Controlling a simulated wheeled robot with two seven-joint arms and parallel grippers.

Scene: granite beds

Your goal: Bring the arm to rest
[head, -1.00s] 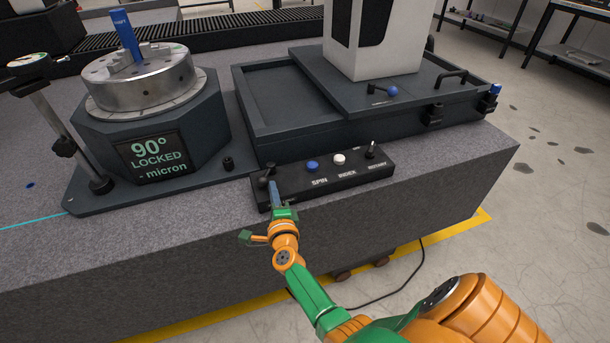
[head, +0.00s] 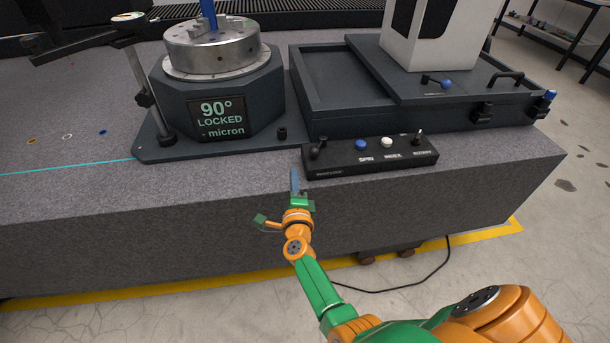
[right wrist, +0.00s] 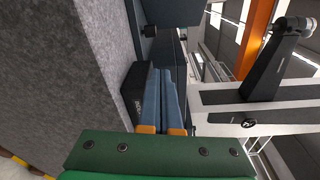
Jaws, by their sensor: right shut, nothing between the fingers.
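My right arm comes in from the lower right in the head view, in orange and green. Its gripper (head: 295,180) is shut and empty, just in front of the granite bed's front edge and to the left of the control box. In the right wrist view its blue fingers (right wrist: 163,97) lie together with nothing between them. The black control box (head: 372,158) has a lever at its left end, a blue button, a white button and a switch. The gripper stands apart from it. My left gripper is not in view.
The granite bed (head: 90,215) fills the middle. On it stand a rotary table (head: 212,98) reading "90° LOCKED", a dark stand with an arm (head: 142,92) and a dark open-topped case (head: 340,90). A cable hangs below the bed. Floor is free at the right.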

